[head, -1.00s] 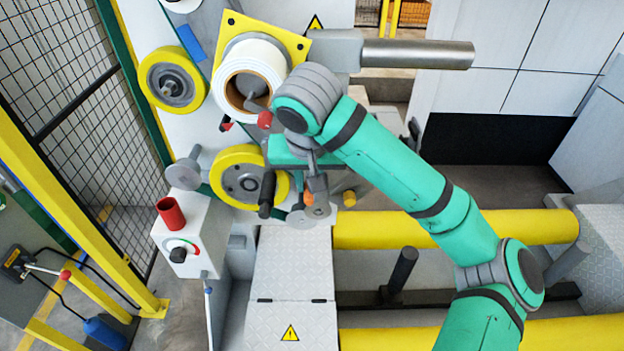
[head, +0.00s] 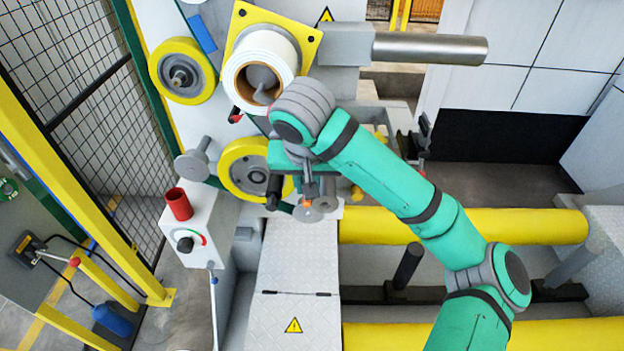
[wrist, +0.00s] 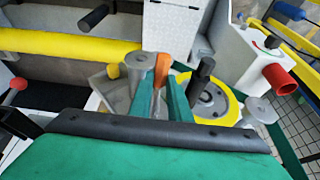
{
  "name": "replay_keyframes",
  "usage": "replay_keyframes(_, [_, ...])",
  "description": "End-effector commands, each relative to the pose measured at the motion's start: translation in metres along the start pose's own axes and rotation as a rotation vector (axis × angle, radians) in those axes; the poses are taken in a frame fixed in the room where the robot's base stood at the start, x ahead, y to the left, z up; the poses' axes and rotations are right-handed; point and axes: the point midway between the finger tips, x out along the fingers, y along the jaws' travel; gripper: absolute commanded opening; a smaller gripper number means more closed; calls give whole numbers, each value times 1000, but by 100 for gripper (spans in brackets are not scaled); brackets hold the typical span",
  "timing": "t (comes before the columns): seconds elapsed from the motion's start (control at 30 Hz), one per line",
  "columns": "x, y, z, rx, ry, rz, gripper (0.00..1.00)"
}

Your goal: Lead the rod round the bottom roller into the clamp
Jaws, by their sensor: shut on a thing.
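My gripper (head: 310,194) points down in front of the machine, beside the lower yellow-rimmed roller (head: 243,166). In the wrist view its two green fingers (wrist: 163,85) are shut on a narrow orange piece (wrist: 161,68), which I take for the rod's end. The rest of the rod is hidden or too thin to follow. A small grey roller (head: 325,204) is just right of the fingertips; a grey cylinder (wrist: 137,72) stands close beside them in the wrist view. The yellow-rimmed roller also shows there (wrist: 224,103), right of the fingers. I cannot make out the clamp for certain.
A white coil (head: 262,62) on a yellow plate and an upper yellow-rimmed roller (head: 182,72) are above. A black peg (head: 273,190) juts out close to the gripper's left. A control box (head: 190,232) with a red cup (head: 179,204) stands lower left. Yellow rails (head: 465,225) run right.

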Motion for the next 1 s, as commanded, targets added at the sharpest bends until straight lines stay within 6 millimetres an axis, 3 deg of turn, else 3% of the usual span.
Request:
replay_keyframes(0.57, [26,-22,10,-7,0,-3,0])
replay_keyframes(1.0, [27,-19,9,0,1,0,0])
